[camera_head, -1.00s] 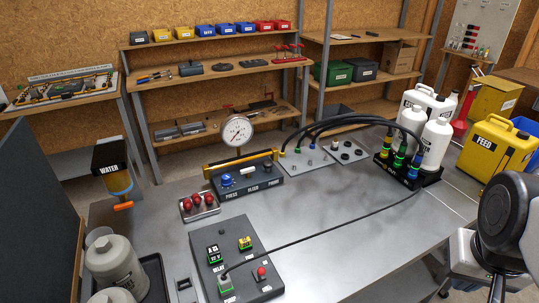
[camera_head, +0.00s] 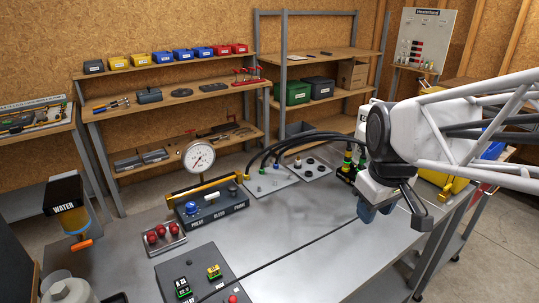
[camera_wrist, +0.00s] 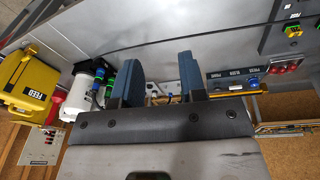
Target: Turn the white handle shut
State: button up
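The white handle (camera_head: 211,197) is a small white piece on top of the dark block labelled PRESS, BLEED and PURGE (camera_head: 212,215), beside a blue knob (camera_head: 192,208). It is too small to tell its exact angle. My gripper (camera_head: 374,208) hangs over the right side of the bench, well right of the handle. In the wrist view my gripper (camera_wrist: 160,68) has its two blue fingers apart, with nothing held between them.
A round gauge (camera_head: 198,158) and a yellow bar (camera_head: 205,187) stand behind the block. Red knobs (camera_head: 163,233) sit at its left. Black hoses (camera_head: 300,140) arch at the back, and a cable (camera_head: 300,258) crosses the bench. The middle of the bench is clear.

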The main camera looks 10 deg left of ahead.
jog(key=w+a+n, duration=0.5)
jog(key=w+a, duration=0.4)
jog(key=n+g, duration=0.2)
jog(key=n, duration=1.3)
send_near(213, 199)
jog(key=shift+w+a+r, duration=0.15)
jog(key=shift+w+a, duration=0.1)
jog(key=shift+w, duration=0.05)
jog(key=shift+a, duration=0.1)
jog(key=shift+f, duration=3.95)
grip_shut()
